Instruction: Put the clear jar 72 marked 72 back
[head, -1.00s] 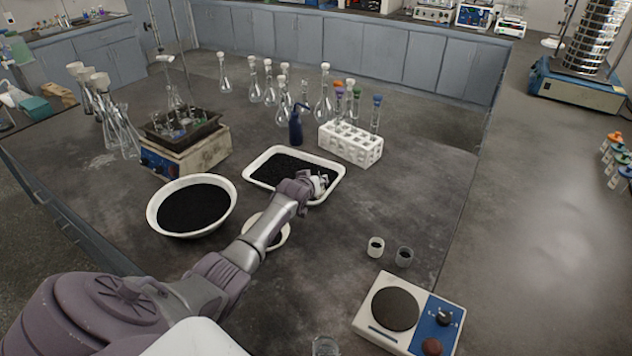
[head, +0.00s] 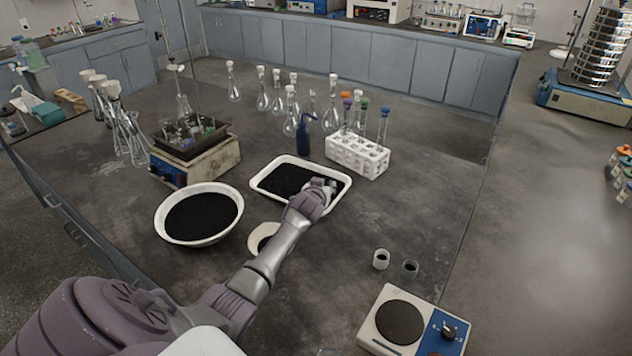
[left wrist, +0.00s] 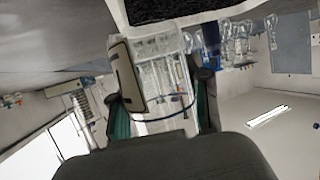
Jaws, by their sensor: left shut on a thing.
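In the head view my left gripper (head: 328,187) is over the right part of a white tray (head: 262,193) of black grains. In the left wrist view the fingers (left wrist: 162,108) are closed around a clear, see-through vessel (left wrist: 158,88) with a thin blue line across it, apparently the clear jar. I cannot read a 72 on it. In the head view the vessel is mostly hidden by the gripper. Two small cups (head: 381,259) (head: 410,268) stand apart near the balance. My right gripper is out of view.
A white bowl of black grains (head: 162,228) stands left, with a small round dish (head: 256,233) near my forearm. A white tube rack (head: 357,153) and blue bottle (head: 304,137) stand behind the tray.

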